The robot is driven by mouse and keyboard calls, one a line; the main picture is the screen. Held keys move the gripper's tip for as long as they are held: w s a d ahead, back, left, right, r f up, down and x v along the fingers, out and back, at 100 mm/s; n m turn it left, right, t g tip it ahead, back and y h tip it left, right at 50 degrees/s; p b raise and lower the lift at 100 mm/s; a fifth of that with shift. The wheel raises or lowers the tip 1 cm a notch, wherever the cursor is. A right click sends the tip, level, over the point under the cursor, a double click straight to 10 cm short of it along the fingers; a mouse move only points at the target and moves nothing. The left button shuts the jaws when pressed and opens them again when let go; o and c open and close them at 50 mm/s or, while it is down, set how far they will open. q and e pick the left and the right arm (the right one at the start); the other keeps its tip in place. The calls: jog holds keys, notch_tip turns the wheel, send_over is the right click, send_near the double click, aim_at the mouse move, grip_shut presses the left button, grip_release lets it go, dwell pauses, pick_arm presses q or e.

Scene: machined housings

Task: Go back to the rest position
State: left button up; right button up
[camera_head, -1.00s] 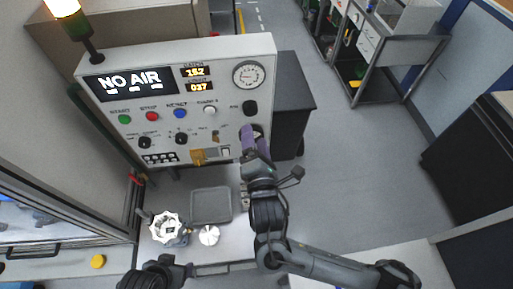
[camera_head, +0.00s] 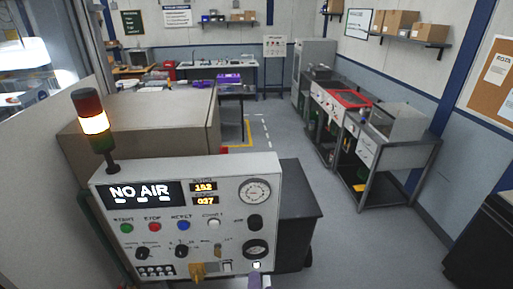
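The control panel (camera_head: 140,215) stands upright in the lower middle of the head view. Its dark display (camera_head: 141,194) reads NO AIR. My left gripper is out of view.
A signal tower (camera_head: 94,124) with its middle section lit stands at the panel's left. A dark cabinet (camera_head: 300,215) is behind the panel's right side. Metal carts (camera_head: 400,155) line the right wall. The grey floor (camera_head: 350,240) between is clear.

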jog(key=s+d+f+m+g, duration=0.75)
jog(key=s+d+f, duration=0.5)
jog(key=f, duration=0.25)
jog(key=s+d+r+m+g+h, duration=0.1)
jog(key=s+d+m+g, duration=0.4)
jog(key=s+m, duration=0.5)
jog(key=shift+d+m, duration=1.35)
jog(key=shift+m, duration=1.2)
jog(key=shift+g, duration=0.25)
